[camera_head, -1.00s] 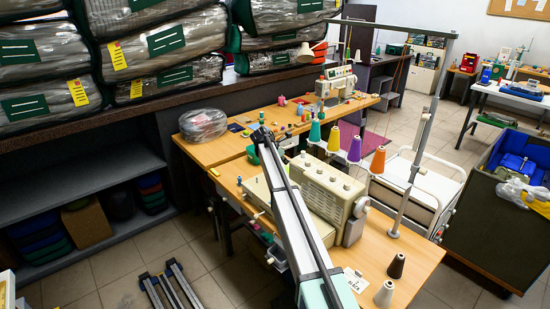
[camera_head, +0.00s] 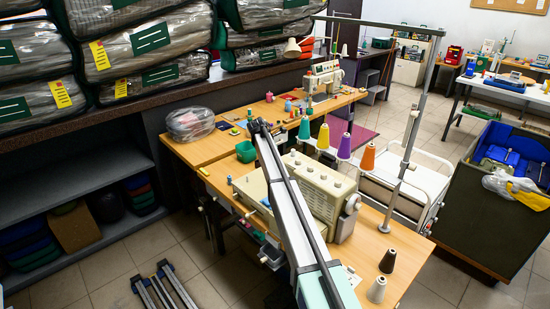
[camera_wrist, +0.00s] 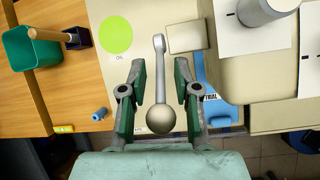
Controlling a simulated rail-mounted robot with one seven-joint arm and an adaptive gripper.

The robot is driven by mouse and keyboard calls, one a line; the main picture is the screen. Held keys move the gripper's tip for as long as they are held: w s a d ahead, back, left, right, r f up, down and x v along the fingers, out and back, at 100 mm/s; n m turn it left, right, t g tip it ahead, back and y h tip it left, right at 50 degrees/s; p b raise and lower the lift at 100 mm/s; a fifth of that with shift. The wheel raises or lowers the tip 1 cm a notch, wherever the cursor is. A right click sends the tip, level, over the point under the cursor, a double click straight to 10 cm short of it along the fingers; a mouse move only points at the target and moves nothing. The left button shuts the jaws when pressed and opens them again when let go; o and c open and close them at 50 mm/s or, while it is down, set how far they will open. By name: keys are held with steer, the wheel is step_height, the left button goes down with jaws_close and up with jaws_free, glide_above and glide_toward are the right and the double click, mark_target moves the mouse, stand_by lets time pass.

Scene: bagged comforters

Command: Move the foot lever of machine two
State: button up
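A pale lever with a round knob (camera_wrist: 160,119) shows in the wrist view, mounted on a beige machine (camera_wrist: 146,20). My gripper (camera_wrist: 160,66) is open, with one finger on each side of the lever and visible gaps between fingers and lever. In the head view, a large beige machine (camera_head: 311,185) sits on the near wooden table, partly behind my arm. Another sewing machine (camera_head: 324,80) stands on the table farther back. I cannot read a machine number. My gripper is not clearly visible in the head view.
A green cup (camera_head: 246,151) stands near the machine; it also shows in the wrist view (camera_wrist: 17,52). Thread cones, including a purple one (camera_head: 344,146), stand behind the machine.

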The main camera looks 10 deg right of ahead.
steer(key=shift+r, duration=0.1)
steer(key=v, duration=1.2)
steer(key=shift+s, duration=0.1)
